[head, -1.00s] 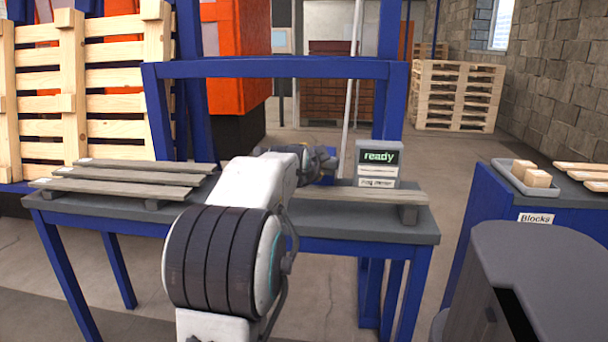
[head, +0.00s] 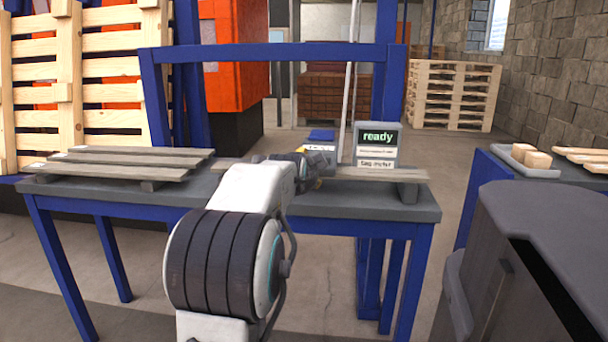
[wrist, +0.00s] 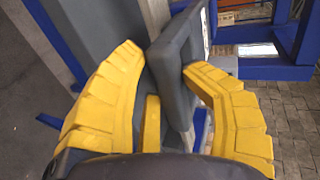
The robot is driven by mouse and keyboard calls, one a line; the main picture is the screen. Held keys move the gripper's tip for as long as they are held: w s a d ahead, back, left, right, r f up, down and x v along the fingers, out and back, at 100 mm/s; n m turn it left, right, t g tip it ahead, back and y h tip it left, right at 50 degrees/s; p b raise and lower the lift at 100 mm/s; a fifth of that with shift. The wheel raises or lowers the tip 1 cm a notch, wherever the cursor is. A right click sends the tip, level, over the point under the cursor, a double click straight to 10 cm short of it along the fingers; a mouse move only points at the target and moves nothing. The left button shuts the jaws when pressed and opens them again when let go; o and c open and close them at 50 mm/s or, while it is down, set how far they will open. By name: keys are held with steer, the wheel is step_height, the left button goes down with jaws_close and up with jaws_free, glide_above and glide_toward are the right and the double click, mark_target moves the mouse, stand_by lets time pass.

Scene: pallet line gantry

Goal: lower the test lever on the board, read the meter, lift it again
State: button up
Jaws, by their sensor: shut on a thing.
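The grey meter (head: 377,147) stands on the table's right part; its green display reads "ready" and a label below reads "tag meter". Left of it a small grey labelled board (head: 320,150) with a blue top is partly covered by my gripper (head: 308,172). In the wrist view my gripper's yellow fingers (wrist: 165,95) are closed on either side of a flat grey piece (wrist: 176,60), which seems to belong to the test lever. Its grasped part is mostly hidden, and I cannot tell the lever's exact angle.
Grey planks (head: 120,162) lie on the left of the blue-legged table (head: 360,207). A blue crossbar (head: 270,52) spans above it. A tray with wooden blocks (head: 537,160) sits on a bench at right. Pallets stand behind.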

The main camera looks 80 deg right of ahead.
steer(key=shift+f, duration=0.1)
steer(key=o, duration=1.1)
steer(key=shift+w, duration=0.1)
steer(key=shift+o, duration=0.2)
steer(key=v, duration=1.2)
steer(key=shift+w, duration=0.1)
